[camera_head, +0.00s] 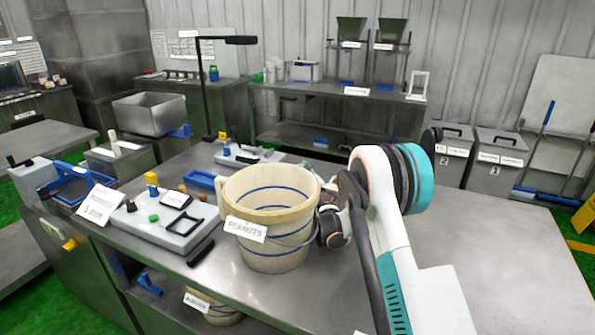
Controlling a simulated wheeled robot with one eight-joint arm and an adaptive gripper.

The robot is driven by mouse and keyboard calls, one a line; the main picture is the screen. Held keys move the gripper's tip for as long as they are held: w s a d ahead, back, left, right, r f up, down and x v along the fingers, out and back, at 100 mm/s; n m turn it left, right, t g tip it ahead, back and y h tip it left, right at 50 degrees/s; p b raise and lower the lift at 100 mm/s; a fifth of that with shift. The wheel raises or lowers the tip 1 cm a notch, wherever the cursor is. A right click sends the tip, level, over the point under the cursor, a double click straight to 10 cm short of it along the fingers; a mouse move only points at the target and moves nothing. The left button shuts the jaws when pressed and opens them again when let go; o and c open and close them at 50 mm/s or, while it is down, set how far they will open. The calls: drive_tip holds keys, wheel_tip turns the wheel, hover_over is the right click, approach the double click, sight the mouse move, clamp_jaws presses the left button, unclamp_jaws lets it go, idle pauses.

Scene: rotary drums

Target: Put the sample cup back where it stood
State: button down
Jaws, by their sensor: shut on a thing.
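My gripper (330,222) is at the right side of a cream bucket (270,258) labelled PEANUTS, close to its rim and wire handle. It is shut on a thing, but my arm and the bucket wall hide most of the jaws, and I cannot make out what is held. I cannot pick out a sample cup for certain. The bucket stands upright on the grey metal table (460,230); its inside looks empty as far as it shows.
Left of the bucket is a grey control panel (160,232) with buttons, and a blue tray (201,178). A black lamp post (204,90) rises behind. A second bucket (215,312) sits on the shelf below. The table's right side is clear.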

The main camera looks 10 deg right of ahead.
drive_tip(key=shift+f, duration=0.5)
drive_tip(key=c, duration=0.7)
unclamp_jaws()
drive_tip(key=shift+s+d, duration=0.2)
drive_tip(key=shift+s, duration=1.1)
drive_tip(key=shift+s+d, duration=0.2)
drive_tip(key=shift+s, duration=1.15)
drive_tip(key=shift+s+d, duration=0.2)
drive_tip(key=shift+s, duration=1.1)
